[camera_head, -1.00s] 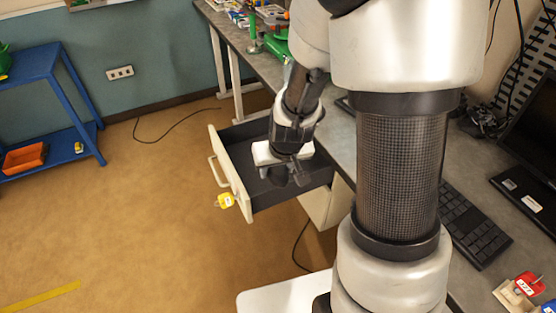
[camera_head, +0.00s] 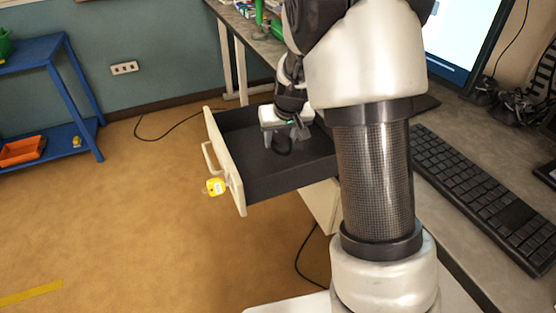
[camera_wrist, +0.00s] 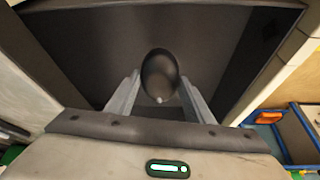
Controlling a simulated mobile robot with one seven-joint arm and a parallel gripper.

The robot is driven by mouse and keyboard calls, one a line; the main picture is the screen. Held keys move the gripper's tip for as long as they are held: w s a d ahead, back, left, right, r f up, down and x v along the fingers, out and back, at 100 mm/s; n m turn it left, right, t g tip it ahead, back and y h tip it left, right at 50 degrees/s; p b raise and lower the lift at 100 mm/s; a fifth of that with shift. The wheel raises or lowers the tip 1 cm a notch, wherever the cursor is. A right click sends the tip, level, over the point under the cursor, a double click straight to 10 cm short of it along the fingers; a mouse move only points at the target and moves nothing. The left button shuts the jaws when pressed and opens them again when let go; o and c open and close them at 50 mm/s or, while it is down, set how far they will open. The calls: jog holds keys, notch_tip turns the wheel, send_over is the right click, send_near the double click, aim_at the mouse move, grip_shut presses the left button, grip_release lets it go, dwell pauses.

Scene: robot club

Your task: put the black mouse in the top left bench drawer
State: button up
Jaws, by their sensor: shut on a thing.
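The bench drawer (camera_head: 225,160) stands pulled out from the bench, with a cream front and handle and a dark inside. My gripper (camera_head: 282,140) points down over the drawer's inside. It is shut on the black mouse (camera_wrist: 159,72), a dark rounded shape between the two fingers in the wrist view. In the head view the mouse (camera_head: 281,148) is hard to make out against the dark drawer. The drawer's dark inside (camera_wrist: 85,50) fills the wrist view behind the mouse. I cannot tell whether the mouse touches the drawer floor.
A keyboard (camera_head: 480,195) and a lit monitor (camera_head: 465,40) are on the bench at right. A blue shelf (camera_head: 75,90) with an orange bin (camera_head: 22,151) stands at left. The floor between is mostly clear.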

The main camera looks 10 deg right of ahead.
notch_tip(320, 180, down, 7)
jog(key=shift+f+b, duration=0.1)
jog(key=shift+b, duration=0.85)
jog(key=shift+f, duration=0.15)
jog(key=o, duration=1.1)
